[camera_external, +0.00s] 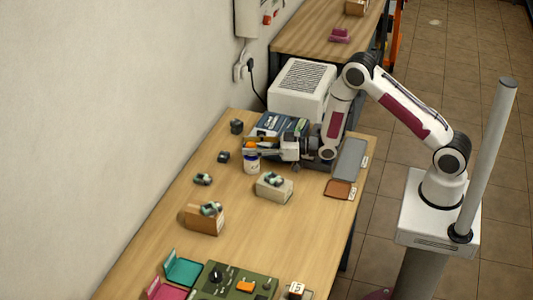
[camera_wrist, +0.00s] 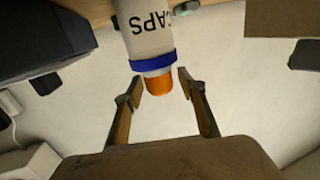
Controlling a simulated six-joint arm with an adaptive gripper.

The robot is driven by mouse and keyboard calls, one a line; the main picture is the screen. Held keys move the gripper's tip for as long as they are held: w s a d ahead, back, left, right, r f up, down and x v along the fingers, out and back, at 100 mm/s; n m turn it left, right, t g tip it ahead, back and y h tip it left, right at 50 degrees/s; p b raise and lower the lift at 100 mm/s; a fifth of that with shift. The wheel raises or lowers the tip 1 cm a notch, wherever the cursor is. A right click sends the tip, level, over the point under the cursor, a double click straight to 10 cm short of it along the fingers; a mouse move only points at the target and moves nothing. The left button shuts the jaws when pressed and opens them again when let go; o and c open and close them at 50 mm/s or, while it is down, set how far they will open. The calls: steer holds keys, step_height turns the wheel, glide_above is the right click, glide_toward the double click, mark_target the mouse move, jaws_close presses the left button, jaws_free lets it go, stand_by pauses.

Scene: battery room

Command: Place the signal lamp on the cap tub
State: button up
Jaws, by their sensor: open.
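The cap tub (camera_wrist: 150,32) is a white cylinder with "CAPS" on it and a blue rim, upside down in the wrist view. It stands upright on the table in the external view (camera_external: 251,165). The signal lamp (camera_wrist: 158,83), orange with a pale base, appears to sit upright on the tub's blue-rimmed top; its orange part also shows in the external view (camera_external: 249,145). My gripper (camera_wrist: 160,77) is open, with one finger on each side of the lamp and visible gaps to both. It reaches in level from the right in the external view (camera_external: 262,148).
A dark box (camera_external: 236,126) stands behind the tub, and a small dark item (camera_external: 223,157) lies left of it. A pale box with items on top (camera_external: 273,187) and a brown box (camera_external: 203,219) stand nearer the front. Bare table lies between them.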

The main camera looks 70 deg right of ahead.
steer(key=shift+r, duration=0.1)
steer(key=v, duration=1.2)
steer(key=shift+a, duration=0.1)
stand_by(0.4)
steer(key=shift+r, duration=0.1)
step_height(320, 180, up, 10)
steer(key=s+d+g+h, duration=0.1)
steer(key=d+g+h, duration=0.1)
steer(key=g+h, duration=0.2)
steer(key=s+r+m+g+h, duration=0.1)
steer(key=s+r+g+h, duration=0.1)
steer(key=s+r, duration=0.45)
steer(key=s+a+r+m+g, duration=0.1)
steer(key=s+a+g, duration=0.1)
steer(key=s, duration=1.1)
steer(key=s+a+r+m+g+y, duration=0.1)
steer(key=s+a+g, duration=0.2)
steer(key=s, duration=1.1)
steer(key=shift+r, duration=0.3)
